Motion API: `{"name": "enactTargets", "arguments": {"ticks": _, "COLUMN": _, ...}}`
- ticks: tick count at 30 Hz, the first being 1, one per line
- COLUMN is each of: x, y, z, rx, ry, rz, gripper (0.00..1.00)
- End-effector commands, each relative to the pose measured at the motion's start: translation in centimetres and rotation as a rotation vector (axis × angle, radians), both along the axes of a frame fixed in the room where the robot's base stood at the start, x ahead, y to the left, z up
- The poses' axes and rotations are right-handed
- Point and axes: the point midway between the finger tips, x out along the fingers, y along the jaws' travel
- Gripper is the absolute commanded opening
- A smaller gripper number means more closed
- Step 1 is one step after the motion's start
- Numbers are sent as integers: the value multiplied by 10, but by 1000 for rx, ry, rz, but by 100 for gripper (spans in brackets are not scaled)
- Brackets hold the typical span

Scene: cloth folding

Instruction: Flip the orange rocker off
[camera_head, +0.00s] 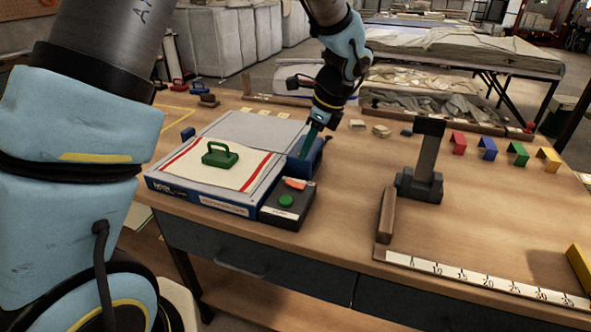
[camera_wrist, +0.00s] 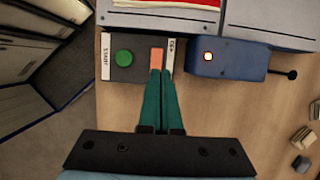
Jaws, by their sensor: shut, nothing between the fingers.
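The orange rocker (camera_head: 295,183) sits on a dark control box (camera_head: 301,205), beside a round green button (camera_head: 286,200). In the wrist view the orange rocker (camera_wrist: 156,59) lies between the green button (camera_wrist: 124,58) and a white label. My gripper (camera_head: 303,157) has slim green fingers, shut together and empty. In the head view they point down behind the rocker, by the blue unit. In the wrist view the fingertips (camera_wrist: 160,80) appear at the rocker's near end; I cannot tell if they touch it. The rocker's tilt is too small to tell.
The blue unit (camera_wrist: 228,58) with a small lit lamp and a dark lever stands beside the box. A flat press-like platform (camera_head: 180,192) holds a cream cloth with red stripes and a green-handled block (camera_head: 220,155). A dark upright stand (camera_head: 425,165) is to the right.

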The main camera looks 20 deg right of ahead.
Motion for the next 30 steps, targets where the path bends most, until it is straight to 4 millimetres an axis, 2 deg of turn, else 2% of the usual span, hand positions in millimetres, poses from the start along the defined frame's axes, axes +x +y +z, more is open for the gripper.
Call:
{"name": "enactTargets", "arguments": {"ticks": 6, "x": 9, "y": 12, "z": -40, "rx": 3, "ry": 4, "rz": 1, "gripper": 0}}
{"name": "enactTargets", "arguments": {"ticks": 12, "x": 15, "y": 18, "z": -64, "rx": 2, "ry": 2, "rz": 0, "gripper": 0}}
{"name": "enactTargets", "arguments": {"ticks": 18, "x": 17, "y": 20, "z": -73, "rx": -1, "ry": 1, "rz": 0, "gripper": 0}}
{"name": "enactTargets", "arguments": {"ticks": 30, "x": 19, "y": 22, "z": -73, "rx": -17, "ry": 22, "rz": 3, "gripper": 0}}
